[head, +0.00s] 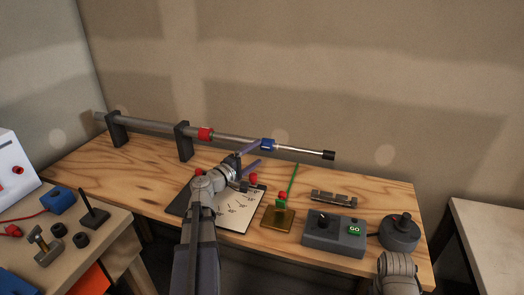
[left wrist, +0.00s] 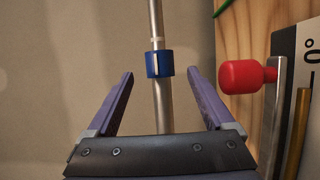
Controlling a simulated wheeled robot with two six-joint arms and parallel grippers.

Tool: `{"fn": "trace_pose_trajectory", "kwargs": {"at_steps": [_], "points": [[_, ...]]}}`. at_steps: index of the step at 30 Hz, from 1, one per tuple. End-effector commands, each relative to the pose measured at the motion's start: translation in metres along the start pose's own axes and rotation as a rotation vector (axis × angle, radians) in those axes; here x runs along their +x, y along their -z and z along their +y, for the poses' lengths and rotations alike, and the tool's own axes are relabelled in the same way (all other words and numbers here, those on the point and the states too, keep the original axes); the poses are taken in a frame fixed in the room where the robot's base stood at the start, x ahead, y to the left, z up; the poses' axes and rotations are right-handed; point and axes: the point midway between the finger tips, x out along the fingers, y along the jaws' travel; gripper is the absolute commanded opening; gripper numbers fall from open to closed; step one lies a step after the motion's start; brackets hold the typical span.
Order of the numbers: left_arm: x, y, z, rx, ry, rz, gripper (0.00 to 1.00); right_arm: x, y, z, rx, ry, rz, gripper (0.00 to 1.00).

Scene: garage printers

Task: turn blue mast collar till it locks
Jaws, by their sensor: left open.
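The blue collar (head: 267,144) sits on the long grey mast (head: 230,138), which lies roughly level above the bench. It also shows in the left wrist view (left wrist: 165,64), with a pale stripe on its side and a pale mark on the tube just beyond it. My left gripper (head: 261,152) is open, its purple fingers reaching toward the mast. In the left wrist view the fingertips (left wrist: 160,75) stand on either side of the mast around the collar's near edge, with a gap on both sides. My right gripper is not in view.
A red knob (left wrist: 240,76) stands close to one finger in the left wrist view.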

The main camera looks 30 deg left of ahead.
Motion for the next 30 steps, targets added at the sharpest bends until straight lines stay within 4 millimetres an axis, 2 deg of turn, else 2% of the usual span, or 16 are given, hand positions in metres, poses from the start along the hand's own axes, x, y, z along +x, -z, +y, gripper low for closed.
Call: {"fn": "trace_pose_trajectory", "kwargs": {"at_steps": [1,6,17,22,30], "points": [[-0.009,-0.001,0.0,0.0,0.0,0.003,0.86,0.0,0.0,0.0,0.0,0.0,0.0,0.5],[-0.022,0.0,0.0,0.0,0.0,0.001,0.86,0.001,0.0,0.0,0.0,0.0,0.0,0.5],[-0.024,0.0,0.0,0.0,0.0,0.0,0.86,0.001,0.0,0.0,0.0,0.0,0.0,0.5],[-0.015,0.0,0.0,0.0,0.001,-0.002,0.86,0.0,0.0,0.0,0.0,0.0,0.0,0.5],[0.018,-0.002,0.001,-0.003,0.004,-0.001,0.86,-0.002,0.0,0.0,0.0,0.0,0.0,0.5]]}}
